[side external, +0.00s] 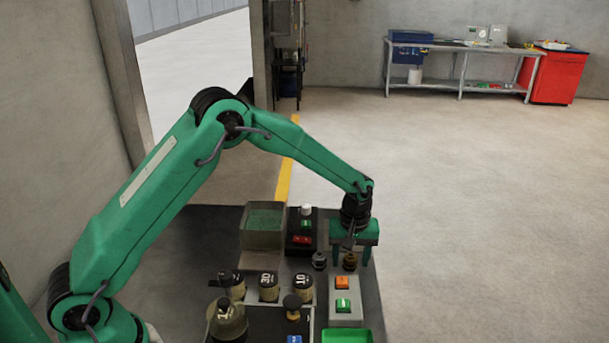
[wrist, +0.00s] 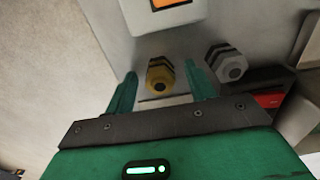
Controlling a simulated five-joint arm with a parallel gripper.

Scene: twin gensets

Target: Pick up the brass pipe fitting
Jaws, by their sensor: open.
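The brass pipe fitting (wrist: 161,76) is a yellow-brown hex piece with dark bands. In the wrist view it lies between the two green fingers of my gripper (wrist: 157,88), with a gap on each side. In the side external view the brass fitting (side external: 349,262) stands on the grey bench top, just below my gripper (side external: 350,258). My gripper is open and points down. I cannot tell from these views how far down the fingers reach around the fitting.
A similar grey steel fitting (wrist: 227,62) stands close beside the brass one. A box with orange and green buttons (side external: 343,296) is in front. A dark switch box (side external: 301,232) and an open-topped bin (side external: 262,229) stand to the left. Several dark canisters and a green tray (side external: 346,336) are nearer.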

